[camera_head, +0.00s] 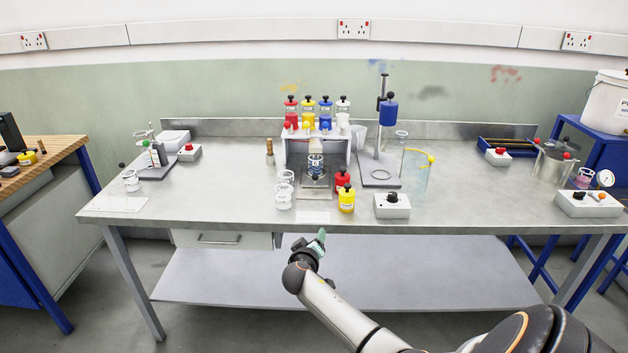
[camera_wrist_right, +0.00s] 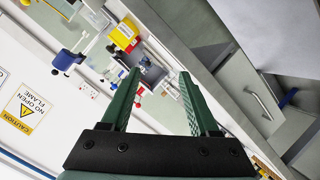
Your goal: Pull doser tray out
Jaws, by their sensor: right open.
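The doser (camera_head: 347,158) is a grey-white gantry on the bench with red, yellow, blue and white bottles on top. Its tray (camera_head: 316,194) is a grey plate low at the front, partly sticking out of the bay. A small beaker with a blue mark (camera_head: 315,164) is in the bay above the tray. My right gripper (camera_head: 321,236) is in front of the bench edge, apart from the tray. In the wrist view its green fingers (camera_wrist_right: 160,75) are spread with nothing held between them, and the doser area shows small beyond them. My left gripper is not in view.
Several glass beakers (camera_head: 283,199) stand left of the tray. A yellow bottle (camera_head: 347,200), a red bottle (camera_head: 342,179) and a control box (camera_head: 393,206) stand to its right. A drawer (camera_head: 222,239) hangs under the bench.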

